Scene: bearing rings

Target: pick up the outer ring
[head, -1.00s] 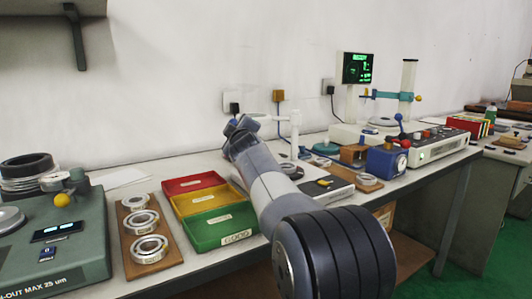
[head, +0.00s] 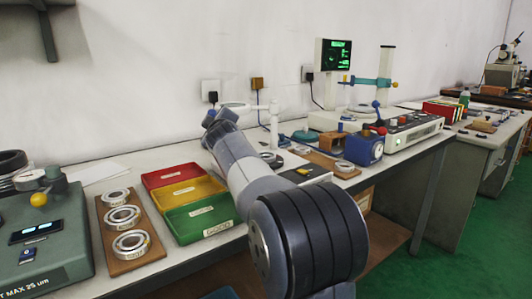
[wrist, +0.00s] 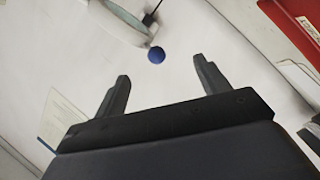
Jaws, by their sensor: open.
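Several metal bearing rings (head: 123,218) lie in a row on a brown wooden board (head: 142,263) at the left of the bench in the head view. Another ring-like part (head: 270,157) lies beyond my arm, near the middle of the bench. I cannot tell which of them is the outer ring. My gripper (wrist: 161,82) shows in the wrist view with its two dark fingers apart and nothing between them. No ring shows clearly in the wrist view. In the head view my arm hides part of the bench, and the fingers cannot be made out.
Red, yellow and green trays (head: 203,226) stand beside the ring board. A blue gauge box (head: 363,149) and a white stand (head: 274,125) are beyond my arm. In the wrist view a blue ball (wrist: 156,55) lies past the fingertips and a red tray (wrist: 294,22) is top right.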

